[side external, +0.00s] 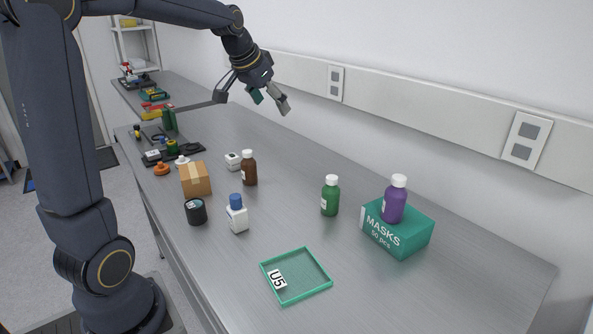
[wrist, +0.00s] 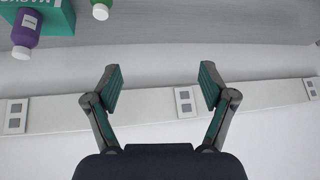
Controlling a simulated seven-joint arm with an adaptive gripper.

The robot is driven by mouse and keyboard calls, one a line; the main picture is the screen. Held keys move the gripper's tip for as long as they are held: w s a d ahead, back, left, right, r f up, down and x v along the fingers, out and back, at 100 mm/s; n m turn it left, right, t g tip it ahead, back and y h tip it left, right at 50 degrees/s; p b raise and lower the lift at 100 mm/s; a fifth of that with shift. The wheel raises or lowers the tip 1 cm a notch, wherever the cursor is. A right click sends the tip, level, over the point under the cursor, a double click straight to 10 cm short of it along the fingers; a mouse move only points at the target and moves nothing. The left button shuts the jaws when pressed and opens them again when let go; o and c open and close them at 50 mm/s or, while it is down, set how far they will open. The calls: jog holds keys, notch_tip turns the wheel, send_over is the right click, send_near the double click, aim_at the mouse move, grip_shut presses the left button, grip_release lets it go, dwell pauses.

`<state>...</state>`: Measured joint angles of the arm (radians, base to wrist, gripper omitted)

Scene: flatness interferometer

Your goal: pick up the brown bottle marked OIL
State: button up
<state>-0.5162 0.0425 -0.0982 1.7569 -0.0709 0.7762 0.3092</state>
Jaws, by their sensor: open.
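A brown bottle (side external: 249,168) with a white cap stands upright on the grey table, right of a cardboard box, in the side external view. Its label is turned mostly away and I cannot read it. My gripper (side external: 269,100) is above and behind the bottle, up and to the right of it in the picture, well apart from it. In the wrist view my gripper (wrist: 161,88) has its two fingers spread wide with nothing between them. The brown bottle does not show in the wrist view.
A green bottle (side external: 330,197), purple bottle (side external: 394,203) on a masks box (side external: 397,232) and green tray (side external: 328,286) stand farther right.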

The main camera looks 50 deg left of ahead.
jog(key=a+f+n+g, duration=0.1)
jog(key=a+f+n, duration=0.1)
jog(key=a+f, duration=0.7)
jog(key=n+g, duration=0.1)
jog(key=n, duration=0.1)
send_near(246, 156)
jog(key=x, duration=0.9)
jog(key=shift+s+x, duration=0.2)
jog(key=shift+x, duration=1.35)
jog(key=shift+s+x, duration=0.15)
jog(key=shift+x, duration=1.4)
jog(key=shift+a, duration=0.1)
jog(key=c, duration=1.3)
jog(key=shift+c, duration=0.2)
